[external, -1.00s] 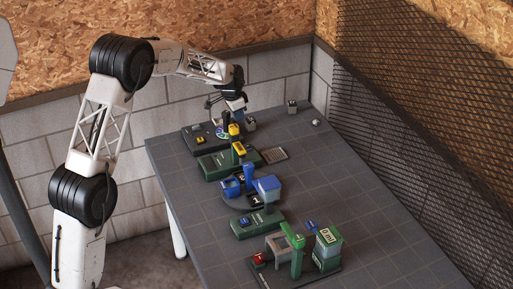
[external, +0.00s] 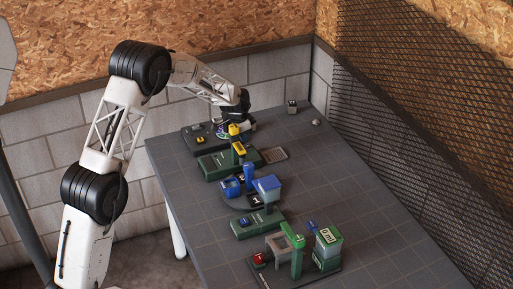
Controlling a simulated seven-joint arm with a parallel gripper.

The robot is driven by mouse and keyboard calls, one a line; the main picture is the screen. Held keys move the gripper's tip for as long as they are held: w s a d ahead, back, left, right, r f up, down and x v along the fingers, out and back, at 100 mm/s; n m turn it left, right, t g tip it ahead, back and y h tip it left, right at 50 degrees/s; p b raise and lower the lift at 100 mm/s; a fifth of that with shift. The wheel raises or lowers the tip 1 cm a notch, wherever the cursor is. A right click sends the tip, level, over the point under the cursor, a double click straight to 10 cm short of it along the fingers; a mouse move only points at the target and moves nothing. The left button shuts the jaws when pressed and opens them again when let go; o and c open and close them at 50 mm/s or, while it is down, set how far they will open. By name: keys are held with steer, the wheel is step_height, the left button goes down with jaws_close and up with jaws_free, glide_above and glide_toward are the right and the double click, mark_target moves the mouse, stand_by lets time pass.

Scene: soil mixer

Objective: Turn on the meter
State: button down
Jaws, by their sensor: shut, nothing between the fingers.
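My gripper (external: 238,122) is shut and empty, low over the far end of the table, beside the back device. Its fingertips are small and partly hidden, so I cannot tell whether they touch anything. The dark device (external: 198,131) at the back left has a small yellow button (external: 199,140) and a round coloured face (external: 221,131) close to my gripper. It may be the meter, but no label is readable at this size. Whether it is on cannot be seen.
Nearer stand a green base with yellow parts (external: 214,168), a blue station (external: 267,188), a green base with a blue button (external: 255,224), and a station with a red button (external: 259,259) and a display box (external: 328,240). A grey cube (external: 292,106) stands far back. The table's right side is clear.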

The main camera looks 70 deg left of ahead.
mark_target(247, 146)
steer(key=shift+x, duration=1.6)
steer(key=shift+f, duration=0.1)
